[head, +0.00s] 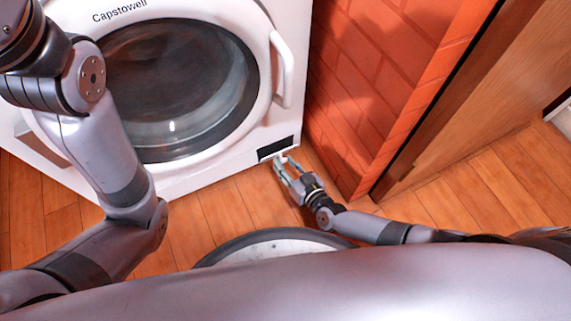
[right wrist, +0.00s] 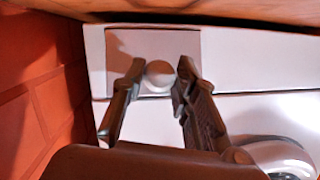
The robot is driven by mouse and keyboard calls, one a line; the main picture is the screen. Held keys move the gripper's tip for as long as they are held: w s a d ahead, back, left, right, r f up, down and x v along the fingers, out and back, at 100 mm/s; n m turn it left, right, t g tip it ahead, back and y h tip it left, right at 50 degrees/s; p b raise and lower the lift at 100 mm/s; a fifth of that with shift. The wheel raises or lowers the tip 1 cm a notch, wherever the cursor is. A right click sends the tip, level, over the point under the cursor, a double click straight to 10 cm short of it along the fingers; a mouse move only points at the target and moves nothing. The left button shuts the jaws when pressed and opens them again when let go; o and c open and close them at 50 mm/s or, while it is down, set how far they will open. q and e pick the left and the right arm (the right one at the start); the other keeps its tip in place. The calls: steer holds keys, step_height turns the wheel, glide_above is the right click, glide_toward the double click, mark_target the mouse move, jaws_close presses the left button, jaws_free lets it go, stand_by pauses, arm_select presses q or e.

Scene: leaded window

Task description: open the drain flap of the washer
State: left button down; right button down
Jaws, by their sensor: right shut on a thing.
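The white washer (head: 185,178) stands in front of me, its round glass door closed. The drain flap (head: 275,148) is a dark rectangle at its lower right corner in the head view. I cannot tell whether the flap stands slightly open. My left arm crosses the left side; its gripper is out of view.
A red brick wall (head: 365,75) rises close to the right of the washer and my right gripper. A wooden panel (head: 465,90) stands beyond it. The wooden floor (head: 225,205) is clear in front of the washer. The door handle (head: 283,68) sticks out above the flap.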

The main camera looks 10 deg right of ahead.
steer(key=c, duration=1.2)
jaws_free()
steer(key=shift+c, duration=0.2)
steer(key=shift+w+r, duration=0.1)
steer(key=shift+r, duration=0.05)
